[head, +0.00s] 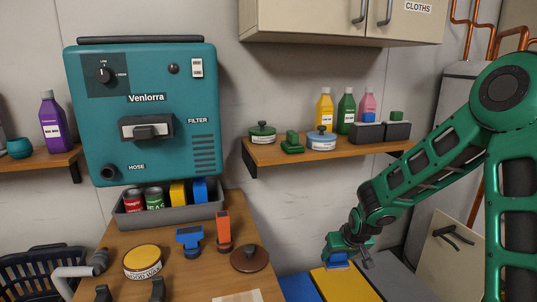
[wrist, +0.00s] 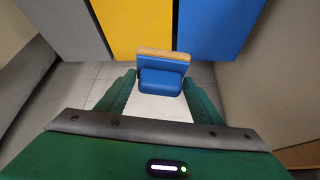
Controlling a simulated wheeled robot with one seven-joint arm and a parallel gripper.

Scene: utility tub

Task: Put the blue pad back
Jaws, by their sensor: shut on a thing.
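My gripper (head: 342,250) is shut on a blue pad (head: 337,260) at the lower right of the head view. In the wrist view the blue pad (wrist: 162,82) sits between the two green fingers, with a tan layer along its far edge. It is held in the air in front of yellow (head: 345,285) and blue (head: 299,288) panels, apart from the wooden table. On the wall shelf (head: 290,152), two dark grey holders stand side by side. A blue piece shows at the left holder (head: 368,132) and a green piece at the right holder (head: 397,131).
The shelf also bears bottles, a green lidded pot (head: 262,133) and a blue-lidded pot (head: 322,141). The table holds a blue scraper-like tool (head: 190,240), an orange tool (head: 223,231), a brown lid (head: 249,259) and a grey tray (head: 170,215). A cabinet (head: 340,22) hangs above.

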